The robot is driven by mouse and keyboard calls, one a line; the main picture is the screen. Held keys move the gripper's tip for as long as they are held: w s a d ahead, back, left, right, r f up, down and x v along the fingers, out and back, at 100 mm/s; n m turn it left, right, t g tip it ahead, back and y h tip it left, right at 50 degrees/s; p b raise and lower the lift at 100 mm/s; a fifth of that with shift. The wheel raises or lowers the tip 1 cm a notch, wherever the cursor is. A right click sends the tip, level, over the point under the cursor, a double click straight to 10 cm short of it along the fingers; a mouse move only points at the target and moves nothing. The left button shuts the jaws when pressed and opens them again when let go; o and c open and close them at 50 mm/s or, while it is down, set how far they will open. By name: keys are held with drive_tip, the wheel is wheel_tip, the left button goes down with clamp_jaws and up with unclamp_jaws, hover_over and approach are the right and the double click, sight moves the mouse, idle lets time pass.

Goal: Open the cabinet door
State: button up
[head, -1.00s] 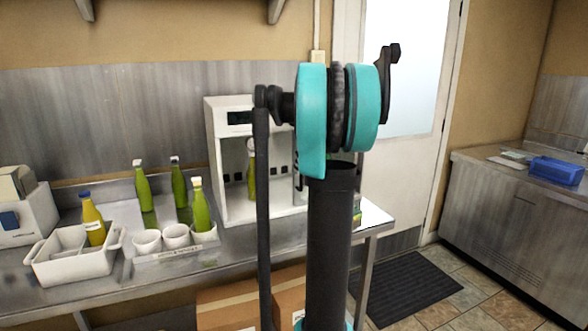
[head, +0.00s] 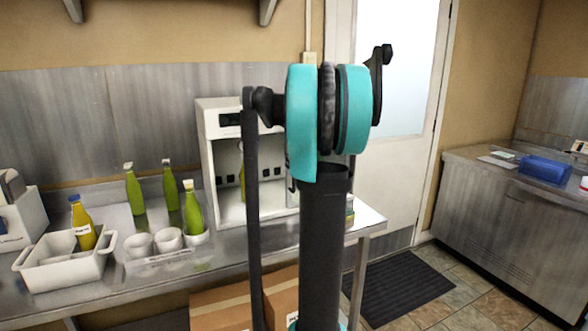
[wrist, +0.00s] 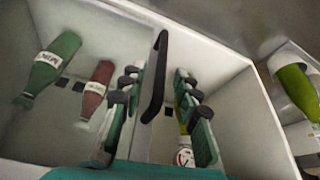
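The white cabinet (head: 207,170) stands on the steel counter with its front toward me. In the wrist view its white rim (wrist: 215,50) runs along the top right. A long black handle (wrist: 155,85) stands at what looks like the edge of a clear door. A tinted green bottle (wrist: 50,65) and a reddish bottle (wrist: 97,90) show left of it; I cannot tell whether they are behind glass or reflected. My gripper (wrist: 157,110) is open, its fingers apart on either side of the handle in this view. Contact is not visible. In the head view my arm hides the gripper.
A yellow-green bottle (wrist: 182,115) shows inside the cabinet. Several green bottles, white cups (head: 168,240) and a white bin (head: 65,265) with a yellow bottle (head: 83,228) occupy the counter. Cardboard boxes (head: 220,310) sit below. Floor around the dark mat (head: 400,285) is clear.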

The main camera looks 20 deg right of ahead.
drive_tip(key=v, duration=1)
drive_tip(key=s+a+f, duration=0.3)
drive_tip(key=a+f, duration=0.6)
drive_tip(key=f, duration=0.2)
drive_tip(key=s+a+f+m, duration=0.1)
drive_tip(key=s+a+f, duration=0.6)
drive_tip(key=s+f, duration=0.4)
drive_tip(key=s+a+f+m, duration=0.1)
drive_tip(key=s+a+f, duration=0.6)
drive_tip(key=s+f, duration=0.5)
wheel_tip(320, 180, down, 3)
drive_tip(key=shift+f+h, duration=0.1)
drive_tip(key=shift+h, duration=0.3)
